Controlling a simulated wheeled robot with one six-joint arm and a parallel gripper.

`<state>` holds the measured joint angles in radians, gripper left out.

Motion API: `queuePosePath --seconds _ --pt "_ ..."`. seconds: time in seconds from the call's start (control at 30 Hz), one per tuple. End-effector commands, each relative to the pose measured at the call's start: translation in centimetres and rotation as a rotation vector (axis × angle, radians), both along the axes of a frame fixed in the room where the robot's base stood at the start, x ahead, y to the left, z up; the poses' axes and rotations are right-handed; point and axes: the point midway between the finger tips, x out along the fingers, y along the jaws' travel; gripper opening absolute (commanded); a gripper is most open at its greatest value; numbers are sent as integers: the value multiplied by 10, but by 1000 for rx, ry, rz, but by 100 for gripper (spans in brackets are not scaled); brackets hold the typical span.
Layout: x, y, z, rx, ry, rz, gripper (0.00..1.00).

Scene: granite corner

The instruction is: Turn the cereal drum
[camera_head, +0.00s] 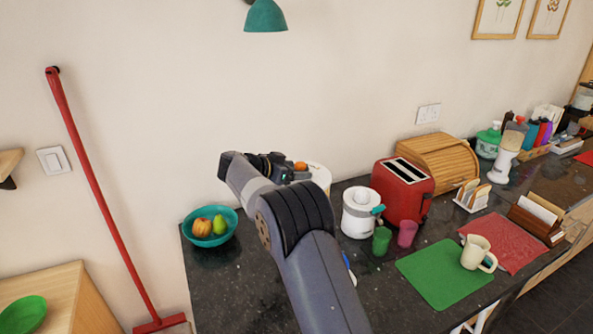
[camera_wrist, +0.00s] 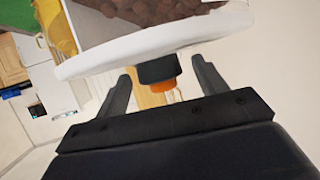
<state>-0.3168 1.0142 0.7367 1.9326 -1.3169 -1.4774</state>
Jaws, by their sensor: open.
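The cereal drum fills the top of the wrist view, with a white rim (camera_wrist: 150,48) and brown round pieces (camera_wrist: 150,12) inside. A black knob with an orange end (camera_wrist: 163,86) sticks out from below the rim. My gripper (camera_wrist: 164,82) is open, its two dark fingers on either side of the knob with visible gaps. I cannot tell if either finger touches the rim. In the head view my gripper (camera_head: 285,166) is at the back of the counter. A white round top (camera_head: 318,175), likely the drum, shows just beyond it, mostly hidden by my arm.
On the dark counter (camera_head: 230,290) a teal fruit bowl (camera_head: 222,238) stands left. Right of my arm are a white juicer (camera_head: 358,215), red toaster (camera_head: 402,190), green cup (camera_head: 381,241) and pink cup (camera_head: 407,233). A green mat (camera_head: 440,280) holds a cream mug (camera_head: 478,252). A teal lamp (camera_head: 265,16) hangs above.

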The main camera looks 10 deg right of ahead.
Motion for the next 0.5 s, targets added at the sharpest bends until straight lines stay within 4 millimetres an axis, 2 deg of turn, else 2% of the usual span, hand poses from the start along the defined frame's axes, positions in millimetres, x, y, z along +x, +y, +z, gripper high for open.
queuePosePath --seconds 0.3,0.5 --pt "-28 51 23 1 -3 3 67" --pt "-41 74 34 1 -2 2 67"
